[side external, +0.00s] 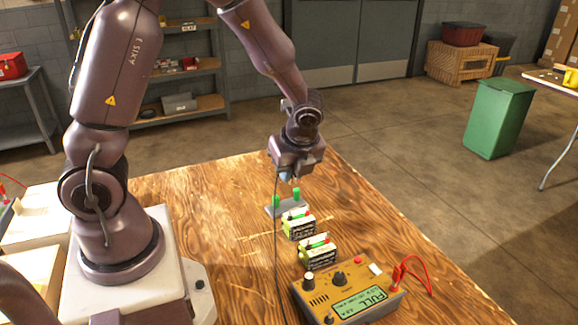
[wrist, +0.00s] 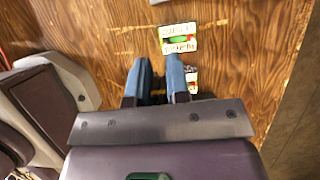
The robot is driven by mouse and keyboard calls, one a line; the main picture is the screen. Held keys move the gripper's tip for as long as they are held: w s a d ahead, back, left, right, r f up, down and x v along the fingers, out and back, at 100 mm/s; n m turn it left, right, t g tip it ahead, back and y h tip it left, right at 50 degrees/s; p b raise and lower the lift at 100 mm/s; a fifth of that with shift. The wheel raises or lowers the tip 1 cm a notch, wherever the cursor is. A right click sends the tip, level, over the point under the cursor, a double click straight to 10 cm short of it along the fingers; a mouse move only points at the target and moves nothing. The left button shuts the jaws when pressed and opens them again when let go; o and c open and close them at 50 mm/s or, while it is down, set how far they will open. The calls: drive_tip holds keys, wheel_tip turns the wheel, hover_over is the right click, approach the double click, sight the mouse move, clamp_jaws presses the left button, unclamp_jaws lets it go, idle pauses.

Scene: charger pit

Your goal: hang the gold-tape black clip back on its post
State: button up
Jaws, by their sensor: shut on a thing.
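My gripper (side external: 288,181) is shut and points down just above a small grey stand (side external: 271,210) with two upright green posts (side external: 296,194). In the wrist view, its two blue fingers (wrist: 159,68) have a dark thing (wrist: 158,88) between them, likely the black clip. Its gold tape cannot be made out. A thin black cable (side external: 277,240) hangs from the gripper to the table in the side view. The clip itself is too small to tell in the side view. I cannot tell whether it touches a post.
Two batteries with green tops, a nearer one (side external: 318,251) and a farther one (side external: 298,226), stand in front of the stand. A yellow charger (side external: 345,292) with a display and red leads (side external: 408,268) sits at the table's front. The wooden table (side external: 215,205) is clear left of the batteries.

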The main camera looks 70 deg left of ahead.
drive_tip(key=s+d, duration=0.2)
drive_tip(key=d, duration=1)
drive_tip(key=s+d+f, duration=0.1)
drive_tip(key=s+d, duration=0.1)
drive_tip(key=d, duration=1)
drive_tip(key=shift+d+f, duration=0.3)
drive_tip(key=shift+d, duration=0.1)
drive_tip(key=shift+s+f, duration=0.1)
drive_tip(key=shift+f, duration=3.4)
drive_tip(key=shift+f, duration=0.2)
drive_tip(key=o, duration=0.8)
drive_tip(key=shift+o, duration=1.1)
